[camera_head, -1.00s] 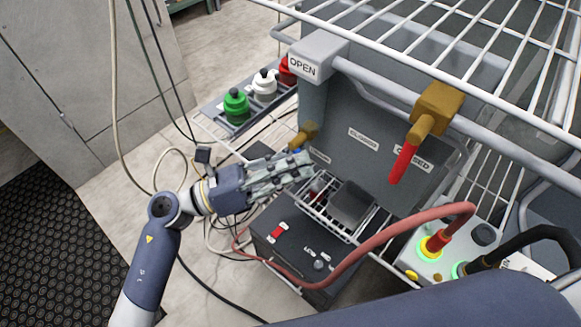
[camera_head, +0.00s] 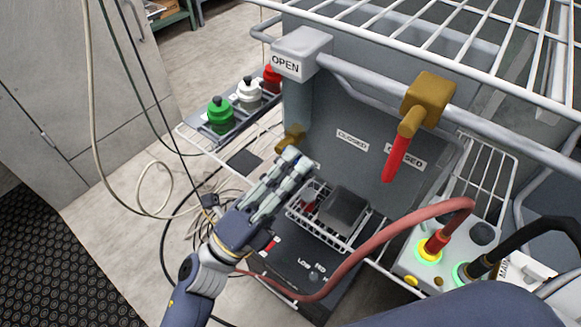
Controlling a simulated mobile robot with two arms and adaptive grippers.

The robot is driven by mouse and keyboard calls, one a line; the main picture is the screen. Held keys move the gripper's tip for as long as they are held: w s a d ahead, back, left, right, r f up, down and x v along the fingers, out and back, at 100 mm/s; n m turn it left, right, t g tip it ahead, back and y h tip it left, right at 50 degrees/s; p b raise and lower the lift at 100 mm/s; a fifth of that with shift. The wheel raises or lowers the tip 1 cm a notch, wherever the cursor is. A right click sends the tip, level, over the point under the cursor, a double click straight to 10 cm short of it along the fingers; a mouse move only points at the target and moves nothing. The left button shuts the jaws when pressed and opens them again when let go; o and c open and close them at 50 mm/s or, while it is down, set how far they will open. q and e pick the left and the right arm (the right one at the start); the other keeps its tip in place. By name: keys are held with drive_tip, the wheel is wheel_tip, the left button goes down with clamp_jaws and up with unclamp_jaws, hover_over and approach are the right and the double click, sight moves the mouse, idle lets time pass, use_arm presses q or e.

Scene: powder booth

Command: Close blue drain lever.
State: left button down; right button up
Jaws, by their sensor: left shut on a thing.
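My left gripper (camera_head: 297,165) comes in from the lower left, just below a small brass valve (camera_head: 290,138) on the left of the grey panel (camera_head: 330,115). Its fingers are shut on the blue drain lever, which they hide; its angle cannot be read. A "CLOSED" label (camera_head: 352,141) sits on the panel to the right of this valve, and an "OPEN" label (camera_head: 286,64) is on a grey block above. My right gripper is not in view.
A red lever (camera_head: 396,158) hangs from a larger brass valve (camera_head: 428,98) at right. A wire basket (camera_head: 325,228) with a dark block is close to my left fingers. A red hose (camera_head: 375,250) arches in front. Green, white and red-capped bottles (camera_head: 220,115) stand at left.

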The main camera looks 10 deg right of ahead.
use_arm(q)
drive_tip(key=shift+r+n+t+y, duration=0.2)
drive_tip(key=shift+n+t+y, duration=0.3)
drive_tip(key=shift+n+t, duration=0.7)
drive_tip(key=shift+n, duration=0.4)
drive_tip(key=c, duration=1.7)
unclamp_jaws()
drive_tip(key=shift+o, duration=0.2)
drive_tip(key=v, duration=1.2)
